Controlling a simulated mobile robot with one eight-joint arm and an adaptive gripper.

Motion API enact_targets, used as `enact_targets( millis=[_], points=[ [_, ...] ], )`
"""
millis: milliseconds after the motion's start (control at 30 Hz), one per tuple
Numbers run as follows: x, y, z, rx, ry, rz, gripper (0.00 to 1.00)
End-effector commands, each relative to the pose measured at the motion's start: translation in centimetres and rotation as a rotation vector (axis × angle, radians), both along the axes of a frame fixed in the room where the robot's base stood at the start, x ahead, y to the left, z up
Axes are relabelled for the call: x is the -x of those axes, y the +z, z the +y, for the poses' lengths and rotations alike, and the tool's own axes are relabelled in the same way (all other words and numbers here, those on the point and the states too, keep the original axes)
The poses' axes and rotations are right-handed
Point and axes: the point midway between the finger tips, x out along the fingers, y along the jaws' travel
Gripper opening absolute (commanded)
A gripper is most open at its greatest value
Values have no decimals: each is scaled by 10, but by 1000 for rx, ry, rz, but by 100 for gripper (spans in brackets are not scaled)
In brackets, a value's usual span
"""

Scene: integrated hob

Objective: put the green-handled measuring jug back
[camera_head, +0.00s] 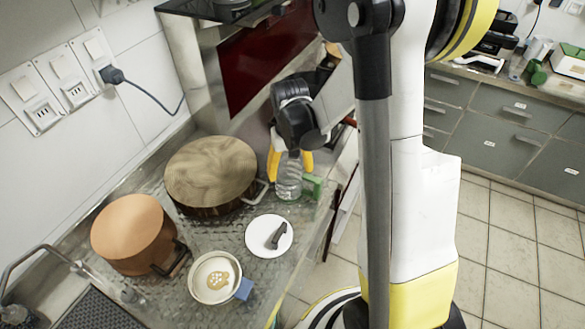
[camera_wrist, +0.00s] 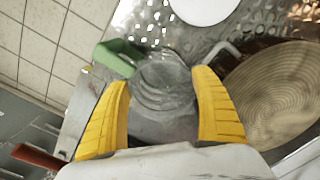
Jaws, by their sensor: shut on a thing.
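The clear measuring jug (camera_head: 289,182) with a green handle (camera_head: 314,186) stands upright at the right side of the metal worktop. My gripper (camera_head: 290,163) is above it, with its yellow fingers on either side of the jug's upper part. In the wrist view the jug (camera_wrist: 163,88) sits between the two yellow fingers of my gripper (camera_wrist: 163,108), and the green handle (camera_wrist: 117,58) points to the upper left. The gripper is shut on the jug. Whether the jug's base touches the worktop is hard to tell.
A large pot with a tan, ringed top (camera_head: 210,168) is close left of the jug. A white disc with a black handle (camera_head: 269,236), a blue-handled bowl (camera_head: 215,278) and a copper pot (camera_head: 130,235) crowd the worktop (camera_head: 170,292). A far counter (camera_head: 480,75) holds clear and green items.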

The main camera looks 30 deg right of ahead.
Motion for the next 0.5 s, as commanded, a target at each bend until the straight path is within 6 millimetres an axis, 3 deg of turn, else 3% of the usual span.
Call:
enact_targets(
  millis=[333, 367, 400, 500],
  points=[
    [0, -4, 0, 0, 0, 0, 36],
    [0, -3, 0, 0, 0, 0, 86],
    [0, -3, 0, 0, 0, 0, 98],
    [0, -2, 0, 0, 0, 0, 100]
  ],
)
